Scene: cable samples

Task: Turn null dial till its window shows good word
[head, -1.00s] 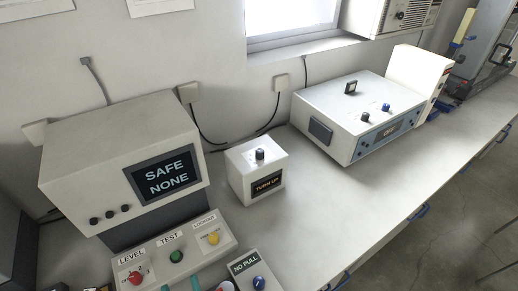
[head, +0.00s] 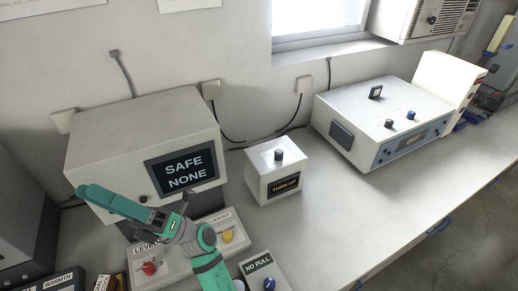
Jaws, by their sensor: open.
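The null dial appears to be the dark knob (head: 279,155) on top of a small white box (head: 262,169), right of the screen cabinet. The window (head: 284,186) on the box's front reads "TURN UP" in orange on black. My green and dark gripper (head: 166,203) is raised in front of the screen cabinet, left of the small box. It is open and apart from the knob. Its fingertips are small and hard to make out against the cabinet, and I see nothing held.
The cabinet's screen (head: 184,168) reads "SAFE NONE". Below it, a panel has a red knob (head: 149,268) and a yellow knob (head: 227,236). A "NO PULL" box (head: 261,269) stands in front. A larger instrument (head: 379,122) stands right. The bench between is clear.

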